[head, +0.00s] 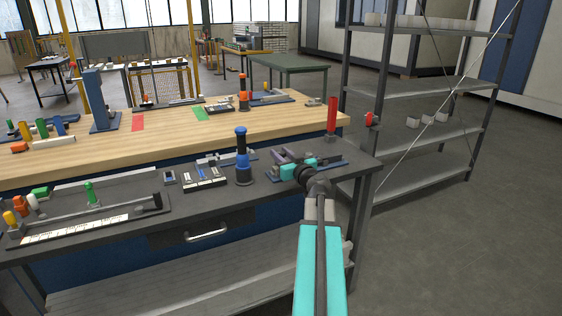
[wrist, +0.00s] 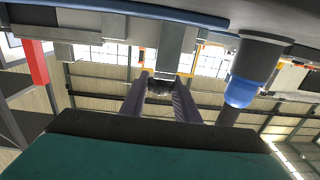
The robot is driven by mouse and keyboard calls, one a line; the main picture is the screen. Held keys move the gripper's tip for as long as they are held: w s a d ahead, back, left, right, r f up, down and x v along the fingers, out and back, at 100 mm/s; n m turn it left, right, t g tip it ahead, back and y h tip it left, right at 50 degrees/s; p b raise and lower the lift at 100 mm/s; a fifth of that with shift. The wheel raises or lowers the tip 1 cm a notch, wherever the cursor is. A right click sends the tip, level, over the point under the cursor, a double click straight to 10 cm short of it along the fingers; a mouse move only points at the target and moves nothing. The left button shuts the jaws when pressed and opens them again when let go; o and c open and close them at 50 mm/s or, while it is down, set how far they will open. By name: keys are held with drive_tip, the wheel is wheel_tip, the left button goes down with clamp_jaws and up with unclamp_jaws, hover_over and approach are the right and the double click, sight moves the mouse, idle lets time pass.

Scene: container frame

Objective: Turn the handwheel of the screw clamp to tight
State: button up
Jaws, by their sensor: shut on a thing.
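The screw clamp has a blue base plate (head: 333,165) at the right end of the dark front bench in the head view. In the wrist view its blue edge (wrist: 130,9) and grey blocks (wrist: 172,48) show at the top. My gripper (head: 281,156) reaches over the clamp, its purple-grey fingers low above the bench. In the wrist view my gripper (wrist: 160,90) is shut on a small dark part (wrist: 160,86), which looks like the handwheel. Most of this part is hidden by the fingers, and I cannot tell how far it is turned.
A blue-and-black upright tool (head: 242,158) stands close to the left of my gripper. A grey rack with switches (head: 203,178) lies farther left. A metal shelf (head: 415,90) stands at the right.

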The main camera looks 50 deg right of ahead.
drive_tip(key=shift+f+m+g+h+b, duration=0.1)
drive_tip(key=shift+m+g+h+b, duration=0.6)
drive_tip(key=shift+m+h, duration=0.5)
drive_tip(key=shift+h, duration=0.3)
drive_tip(key=shift+m+g+h+p, duration=0.9)
drive_tip(key=shift+g+h+p, duration=0.15)
drive_tip(key=shift+p, duration=0.6)
drive_tip(key=m+g+h+p, duration=0.1)
drive_tip(key=g+h+p, duration=0.1)
drive_tip(key=p, duration=0.5)
drive_tip(key=r+m+g+h+p, duration=0.1)
drive_tip(key=m+g+h+p, duration=0.1)
drive_tip(key=p, duration=0.6)
drive_tip(key=shift+w+d, duration=0.1)
drive_tip(key=shift+d, duration=0.05)
drive_tip(key=m+g+h+p, duration=0.1)
drive_tip(key=g+p, duration=0.1)
drive_tip(key=p, duration=0.4)
drive_tip(key=shift+f+m, duration=0.1)
drive_tip(key=shift+m, duration=0.3)
drive_tip(key=shift+f+m+g+p, duration=0.1)
drive_tip(key=shift+m+g+p, duration=0.25)
drive_tip(key=shift+p, duration=0.55)
drive_tip(key=shift+f+h, duration=0.15)
drive_tip(key=shift+h, duration=0.1)
drive_tip(key=o, duration=1)
drive_tip(key=shift+o, duration=0.2)
drive_tip(key=shift+s+a, duration=0.2)
drive_tip(key=shift+a, duration=0.1)
